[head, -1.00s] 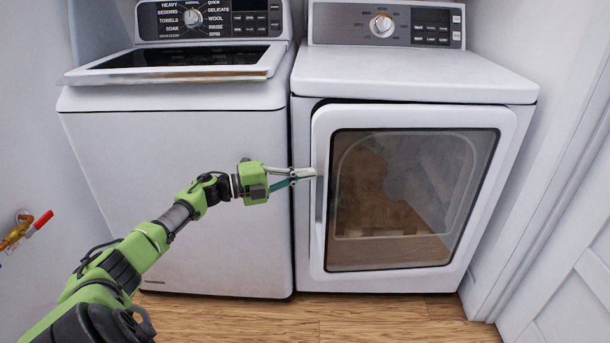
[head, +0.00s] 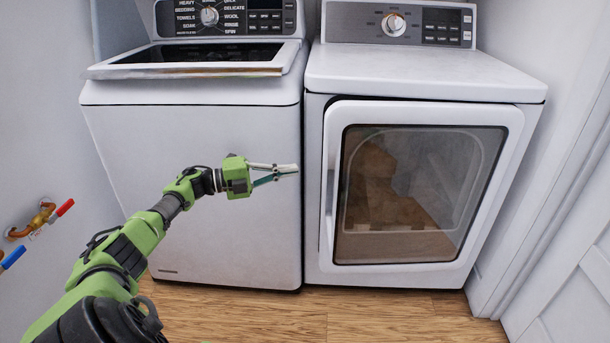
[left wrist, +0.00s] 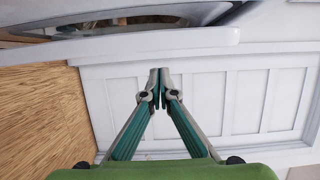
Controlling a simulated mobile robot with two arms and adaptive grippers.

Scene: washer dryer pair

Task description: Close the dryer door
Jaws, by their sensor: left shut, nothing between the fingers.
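The dryer door (head: 513,150) is white with a dark glass window (head: 420,195) on the front of the right-hand machine, the dryer (head: 420,78). It looks slightly ajar, with a thin dark gap along its top left edge. In the left wrist view the door (left wrist: 130,46) crosses the top, with a gap between it and the dryer body. My left gripper (head: 298,169) is shut and empty. It points right in front of the washer, a little left of the door's left edge and apart from it. Its fingertips (left wrist: 159,73) meet below the door edge in the wrist view. My right gripper is not in view.
The washer (head: 200,120) stands left of the dryer, its lid area (head: 190,60) at the top. Pipe valves with red and blue handles (head: 40,218) are on the left wall. A white panelled door (head: 570,290) is at the right. Wood floor (head: 390,305) lies in front.

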